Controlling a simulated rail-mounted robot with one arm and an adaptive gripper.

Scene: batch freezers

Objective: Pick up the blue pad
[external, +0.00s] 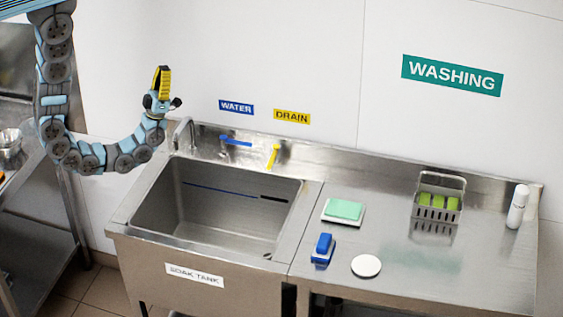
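A small blue block (323,243), which looks like the blue pad, sits on a blue and white base on the steel counter, just right of the sink. Whether the block and base are one piece is hard to tell. My gripper (163,80), with yellow and black parts, points upward above the sink's back left corner. It is well away from the blue block, up and to the left. Its fingers are seen too small and edge-on to tell whether they are open or shut. I see nothing held in it.
A pale green pad (344,209) on a white tray and a white disc (366,266) lie near the blue block. A wire basket (437,205) with green pads and a white bottle (517,206) stand farther right. The sink (220,205) has a tap and blue and yellow levers behind.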

